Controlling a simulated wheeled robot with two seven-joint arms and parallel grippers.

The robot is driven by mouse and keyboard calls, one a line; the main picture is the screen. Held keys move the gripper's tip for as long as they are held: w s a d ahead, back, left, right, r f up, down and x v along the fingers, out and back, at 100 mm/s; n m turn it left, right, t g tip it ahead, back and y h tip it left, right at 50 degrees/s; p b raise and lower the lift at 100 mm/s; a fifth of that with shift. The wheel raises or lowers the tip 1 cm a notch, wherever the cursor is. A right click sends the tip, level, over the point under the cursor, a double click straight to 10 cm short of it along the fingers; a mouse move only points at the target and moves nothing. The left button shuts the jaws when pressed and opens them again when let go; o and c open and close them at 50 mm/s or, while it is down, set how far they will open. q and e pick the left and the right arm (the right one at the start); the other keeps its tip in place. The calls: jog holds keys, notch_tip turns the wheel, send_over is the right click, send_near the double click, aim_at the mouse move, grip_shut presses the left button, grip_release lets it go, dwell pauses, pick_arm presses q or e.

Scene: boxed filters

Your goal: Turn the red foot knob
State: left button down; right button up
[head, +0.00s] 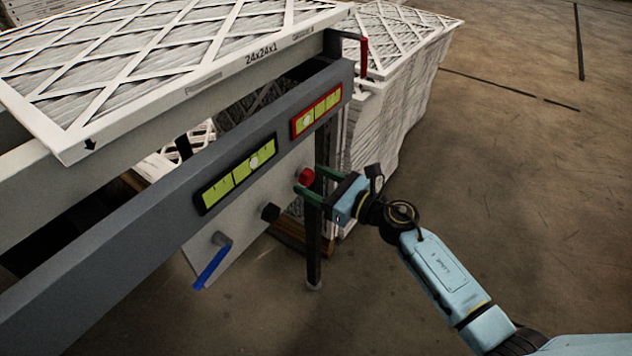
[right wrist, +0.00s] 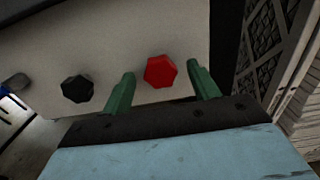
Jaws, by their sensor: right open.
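The red knob (head: 307,176) sits on a pale panel (head: 238,225) below the grey beam. In the right wrist view the red knob (right wrist: 160,71) is six-sided and lies between the tips of my two green fingers. My right gripper (head: 311,183) is open around it, with a gap to the knob on each side; I cannot tell whether the fingers reach past its face. The right gripper also shows in the right wrist view (right wrist: 164,82). My left gripper is not in view.
A black knob (head: 270,212) and a blue-handled lever (head: 211,265) sit left of the red knob. Two level gauges (head: 236,172) (head: 317,111) are on the grey beam (head: 120,250). Stacked white filters (head: 395,100) stand behind. The floor at right is clear.

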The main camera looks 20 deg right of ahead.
jog(key=c, duration=1)
